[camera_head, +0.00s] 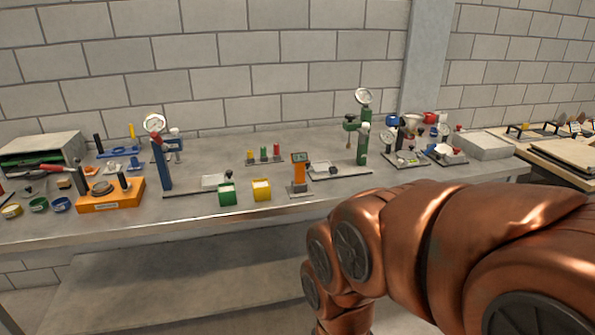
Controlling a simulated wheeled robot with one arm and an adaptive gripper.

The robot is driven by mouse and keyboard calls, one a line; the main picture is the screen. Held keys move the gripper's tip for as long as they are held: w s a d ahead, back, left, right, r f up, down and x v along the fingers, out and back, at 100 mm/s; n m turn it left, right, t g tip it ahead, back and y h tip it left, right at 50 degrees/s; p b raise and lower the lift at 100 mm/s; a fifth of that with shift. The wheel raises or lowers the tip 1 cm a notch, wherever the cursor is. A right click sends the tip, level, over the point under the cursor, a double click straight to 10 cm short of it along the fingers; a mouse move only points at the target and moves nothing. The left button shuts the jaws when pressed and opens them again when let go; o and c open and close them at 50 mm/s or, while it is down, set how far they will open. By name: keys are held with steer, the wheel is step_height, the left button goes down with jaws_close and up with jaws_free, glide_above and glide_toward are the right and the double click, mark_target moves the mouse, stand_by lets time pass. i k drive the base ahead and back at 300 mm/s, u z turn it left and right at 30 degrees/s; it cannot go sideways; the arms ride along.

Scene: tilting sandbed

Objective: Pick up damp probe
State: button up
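An upright orange device (299,172) with a dark display at its top stands on a small grey base near the front edge of the bench, at the middle of the view. It looks like a hand-held meter and may be the damp probe, but I cannot read any label on it. My copper-coloured arm fills the lower right and bends down in front of the bench. My gripper is not in view.
The long grey bench (110,228) carries a blue gauge stand (163,165), a green gauge stand (362,140), a green box (227,193) and a yellow box (261,190). An orange block (110,197) sits at left. The front strip is mostly clear.

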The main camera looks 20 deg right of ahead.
mark_target(299, 159)
steer(key=k, duration=1.2)
steer(key=u, duration=0.6)
steer(key=i, duration=0.6)
steer(key=u, duration=0.6)
steer(key=i, duration=0.95)
steer(key=z, duration=0.45)
steer(key=i, duration=0.75)
steer(key=z, duration=1.2)
steer(key=i, duration=0.35)
steer(key=z, duration=0.3)
